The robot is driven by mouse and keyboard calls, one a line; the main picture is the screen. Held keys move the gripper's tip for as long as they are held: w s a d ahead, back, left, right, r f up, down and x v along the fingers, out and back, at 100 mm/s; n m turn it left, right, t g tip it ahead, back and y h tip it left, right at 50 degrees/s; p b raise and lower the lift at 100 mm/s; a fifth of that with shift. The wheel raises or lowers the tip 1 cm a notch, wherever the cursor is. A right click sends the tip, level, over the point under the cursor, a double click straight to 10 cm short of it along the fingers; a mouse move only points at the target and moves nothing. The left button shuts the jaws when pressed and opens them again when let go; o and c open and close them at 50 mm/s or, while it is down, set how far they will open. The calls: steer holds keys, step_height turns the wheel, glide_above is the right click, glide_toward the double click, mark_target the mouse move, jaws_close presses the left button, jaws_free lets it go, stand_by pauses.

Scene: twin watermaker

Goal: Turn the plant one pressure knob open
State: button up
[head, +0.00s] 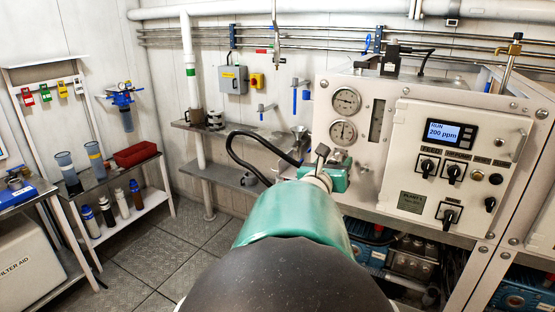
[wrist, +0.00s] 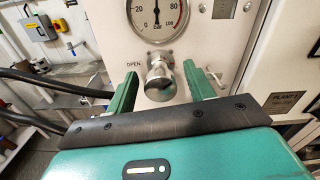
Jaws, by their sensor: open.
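The plant one pressure knob (wrist: 159,80) is a round silver knob on the white panel, in the wrist view just below a pressure gauge (wrist: 157,14). The word OPEN is printed to its upper left. My gripper (wrist: 160,86) is open, with one green finger to the left of the knob and one to the right. I see a gap on each side; contact is not visible. In the head view my gripper (head: 335,177) is at the panel below two gauges (head: 344,116), and my arm and gripper hide the knob.
The control panel (head: 450,110) with a lit display, several black switches and a PLANT 1 plate (head: 412,201) is right of my gripper. Black hoses (head: 237,152) curve on the left near a grey wall shelf (head: 225,178). Open floor (head: 160,260) lies at the left.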

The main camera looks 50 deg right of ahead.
steer(key=c, duration=1)
steer(key=shift+n, duration=0.4)
